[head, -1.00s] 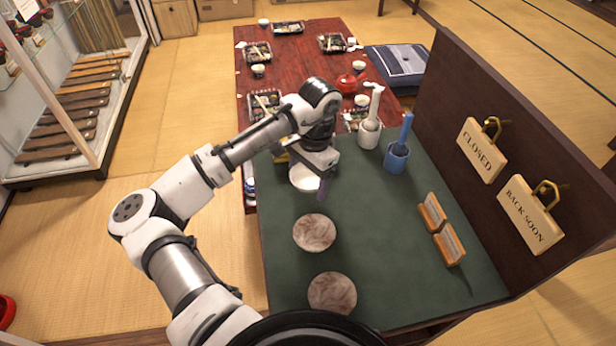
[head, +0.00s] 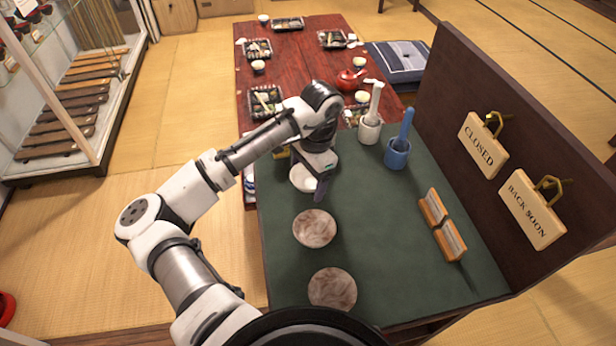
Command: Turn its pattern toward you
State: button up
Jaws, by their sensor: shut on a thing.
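A white bowl (head: 301,178) is at the left edge of the green mat, partly hidden by my gripper. My gripper (head: 319,186) is shut on the bowl at its right side; one dark finger shows in front of it. I cannot make out a pattern on the bowl from here, and cannot tell whether it touches the mat. Two round marbled coasters (head: 315,228) and (head: 332,289) lie nearer on the green mat (head: 385,260).
A white cup with a white tool (head: 369,132) and a blue cup with a blue tool (head: 397,155) stand behind right. Two wooden blocks (head: 449,240) stand near the dark panel (head: 520,130) with hanging signs. A yellow item (head: 281,153) is behind the bowl. The mat's centre is clear.

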jog(key=shift+f, duration=0.3)
jog(key=o, duration=1.1)
jog(key=shift+c, duration=0.2)
jog(key=shift+r, duration=0.1)
jog(key=shift+r+p, duration=2.25)
jog(key=shift+r, duration=0.25)
